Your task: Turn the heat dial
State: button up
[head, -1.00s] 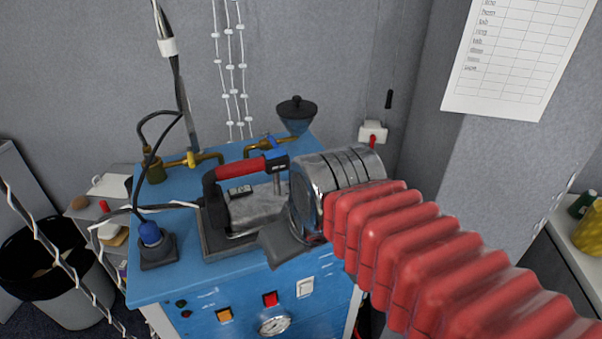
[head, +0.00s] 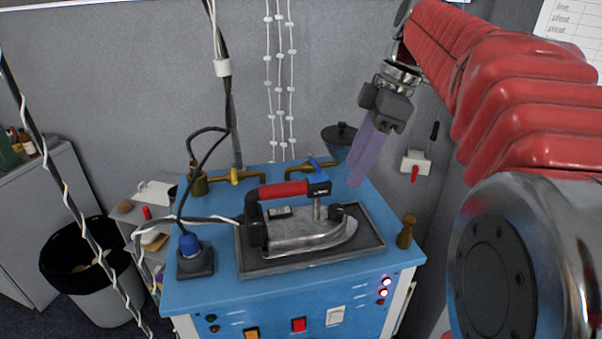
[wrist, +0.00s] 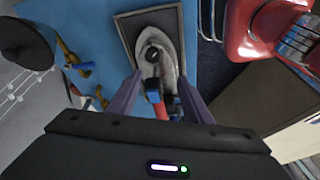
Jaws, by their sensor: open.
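The iron (head: 305,232) has a red and black handle and lies flat on a dark tray on the blue station. A dark round knob (head: 337,213) sits on its top near the nose. It may be the heat dial, but I see no markings. It also shows in the wrist view (wrist: 153,53). My gripper (head: 356,184) has two purple fingers pointing down, above and behind the right side of the iron, apart from it. In the wrist view my gripper (wrist: 160,76) is open and empty, with the iron in the gap between the fingers.
The tray (head: 374,248) rims the iron. Switches and lit lamps (head: 385,288) line the front.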

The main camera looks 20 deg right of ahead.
aim_at(338, 207)
jog(key=d+n, duration=0.1)
jog(key=w+d+r+n, duration=0.1)
jog(key=w+d+n+y, duration=0.1)
jog(key=d, duration=0.1)
jog(key=shift+d+r+g, duration=0.1)
jog(key=shift+r+g, duration=0.2)
jog(key=shift+r, duration=0.1)
jog(key=x, duration=1.3)
jog(key=shift+f, duration=0.4)
jog(key=shift+c, duration=0.2)
jog(key=c, duration=1)
